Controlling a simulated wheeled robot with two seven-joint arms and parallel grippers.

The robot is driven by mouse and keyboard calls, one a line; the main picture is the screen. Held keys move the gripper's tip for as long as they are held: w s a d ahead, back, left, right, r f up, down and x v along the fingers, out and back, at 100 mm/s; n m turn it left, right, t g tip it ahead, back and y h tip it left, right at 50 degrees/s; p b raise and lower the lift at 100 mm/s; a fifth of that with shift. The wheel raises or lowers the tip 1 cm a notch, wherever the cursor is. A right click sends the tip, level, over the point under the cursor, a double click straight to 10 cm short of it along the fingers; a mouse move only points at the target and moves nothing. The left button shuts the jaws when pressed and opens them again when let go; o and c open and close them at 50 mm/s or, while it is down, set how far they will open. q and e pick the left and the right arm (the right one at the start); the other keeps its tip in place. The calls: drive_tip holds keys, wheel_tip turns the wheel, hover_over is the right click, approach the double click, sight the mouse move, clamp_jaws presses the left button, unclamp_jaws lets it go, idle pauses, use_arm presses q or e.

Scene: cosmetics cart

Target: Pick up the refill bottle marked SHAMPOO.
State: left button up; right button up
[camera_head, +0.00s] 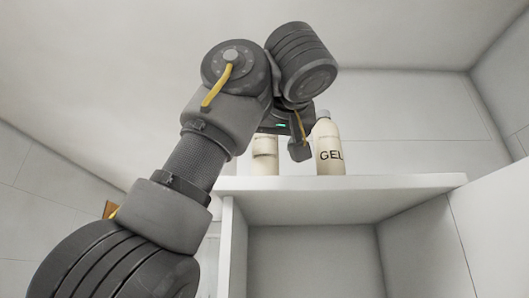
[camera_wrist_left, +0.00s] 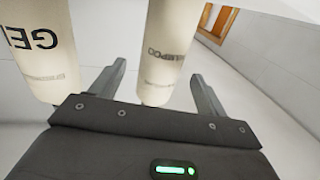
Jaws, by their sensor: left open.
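The SHAMPOO bottle (camera_wrist_left: 165,50) is cream coloured, its lettering inverted and partly legible in the left wrist view. It stands between the two fingers of my left gripper (camera_wrist_left: 158,72), which is open with a finger on either side; I cannot tell whether they touch it. In the head view this bottle (camera_head: 265,158) is partly hidden behind my left gripper (camera_head: 283,148), and its label cannot be read there. The bottle marked GEL (camera_head: 329,148) stands to its right, just outside the near finger; it also shows in the left wrist view (camera_wrist_left: 42,50). My right gripper is not in view.
The bottles stand on a white shelf top (camera_head: 400,184) with an open compartment (camera_head: 315,262) below. The GEL bottle is close beside the gripper. The shelf top right of the GEL bottle is clear. An orange-brown framed thing (camera_wrist_left: 220,20) is in the background.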

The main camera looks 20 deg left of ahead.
sight(268, 142)
use_arm(q)
drive_tip(key=shift+r+p, duration=0.15)
drive_tip(key=shift+p, duration=0.15)
drive_tip(key=shift+w+a+r+p, duration=0.15)
drive_tip(key=shift+w+p, duration=0.25)
drive_tip(key=shift+p, duration=0.15)
drive_tip(key=shift+w+a+r+p, duration=0.15)
drive_tip(key=shift+w+p, duration=0.2)
drive_tip(key=shift+p, duration=0.2)
drive_tip(key=w, duration=0.1)
drive_tip(key=w+a, duration=0.1)
drive_tip(key=w+f+p, duration=0.1)
drive_tip(key=shift+a, duration=0.35)
drive_tip(key=shift+s+d+r, duration=0.1)
drive_tip(key=shift+s+d, duration=0.15)
drive_tip(key=shift+s, duration=0.05)
drive_tip(key=shift+c, duration=0.6)
drive_tip(key=shift+s+d, duration=0.1)
drive_tip(key=shift+c, duration=1.2)
drive_tip(key=c, duration=0.9)
